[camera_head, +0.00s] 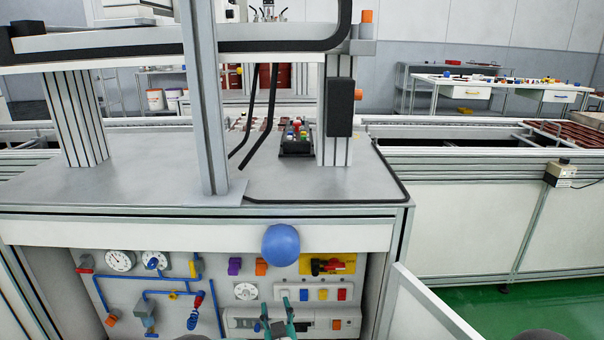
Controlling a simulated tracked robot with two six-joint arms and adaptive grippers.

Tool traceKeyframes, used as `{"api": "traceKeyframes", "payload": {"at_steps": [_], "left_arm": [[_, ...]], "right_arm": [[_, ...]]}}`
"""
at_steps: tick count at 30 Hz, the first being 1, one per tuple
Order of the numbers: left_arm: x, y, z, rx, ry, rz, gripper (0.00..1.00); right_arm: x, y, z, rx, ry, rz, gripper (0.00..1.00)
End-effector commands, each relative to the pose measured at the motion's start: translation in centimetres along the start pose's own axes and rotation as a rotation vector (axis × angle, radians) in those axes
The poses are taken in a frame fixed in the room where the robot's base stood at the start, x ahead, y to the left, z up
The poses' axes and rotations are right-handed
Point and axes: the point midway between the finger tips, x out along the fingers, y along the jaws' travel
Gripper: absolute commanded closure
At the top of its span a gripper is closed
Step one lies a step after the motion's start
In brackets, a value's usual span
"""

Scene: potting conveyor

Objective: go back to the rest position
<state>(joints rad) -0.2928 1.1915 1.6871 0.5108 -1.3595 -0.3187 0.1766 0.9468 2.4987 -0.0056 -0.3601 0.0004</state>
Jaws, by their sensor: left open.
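My left gripper (278,313) shows at the bottom middle of the head view, with its two teal fingers apart and nothing seen between them. It is in front of the lower panel (215,268) of the workstation, below the row of blue, yellow and red buttons (322,294). Most of the arm behind it is out of the frame. My right gripper is not in view.
A blue ball-shaped thing (281,245) shows at the workstation's front edge, above the gripper. The grey worktop (140,165) carries posts and a dark box of coloured parts (296,145). A white door panel (425,308) stands open at right. Green floor (545,300) lies beyond it.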

Motion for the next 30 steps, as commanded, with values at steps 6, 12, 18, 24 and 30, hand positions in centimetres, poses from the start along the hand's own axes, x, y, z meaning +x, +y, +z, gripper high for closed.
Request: {"api": "traceKeyframes", "payload": {"at_steps": [6, 12, 18, 24, 30], "left_arm": [[-3.5, -14.3, 8.1, 0.03, -0.384, -0.051, 0.53], [-15.3, -18.4, 15.8, -0.042, -0.863, 0.031, 0.53], [-26.4, -17.5, 18.6, -0.088, -1.217, 0.128, 0.53], [-34.9, -16.5, 19.3, -0.11, -1.503, 0.193, 0.53], [-35.5, -15.8, 14.5, -0.129, -1.529, 0.176, 0.53]], "right_arm": [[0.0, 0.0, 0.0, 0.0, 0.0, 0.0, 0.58], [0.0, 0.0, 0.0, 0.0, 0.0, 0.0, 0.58], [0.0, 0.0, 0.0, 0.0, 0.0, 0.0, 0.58], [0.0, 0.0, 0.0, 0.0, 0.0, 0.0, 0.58], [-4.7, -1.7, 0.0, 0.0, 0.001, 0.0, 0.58]]}}
